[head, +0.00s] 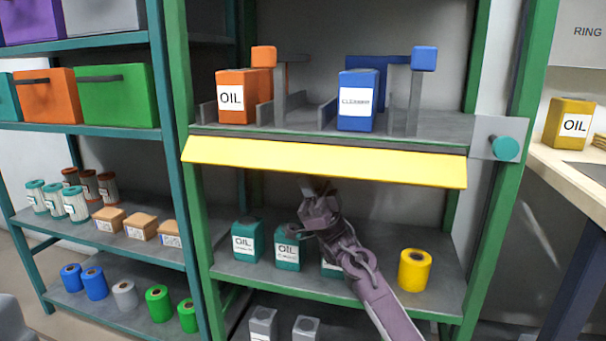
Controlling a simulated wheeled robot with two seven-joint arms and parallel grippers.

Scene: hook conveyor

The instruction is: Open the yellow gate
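The yellow gate (320,160) is a long flat panel along the front edge of the upper shelf of the green-framed rack. It slants outward and down from that edge, below the orange oil can and the blue cleaner can. My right arm comes in from the lower right. Its gripper (316,186) is just under the gate, near the gate's middle. I cannot tell whether it touches the panel, and its fingers are too small and dark to read. My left gripper is not in view.
A teal knob (505,149) sits on a grey plate right of the gate. The orange oil can (231,105) and blue cleaner can (356,100) stand above. Teal cans (247,240) and a yellow roll (414,270) stand on the shelf below, around my arm.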

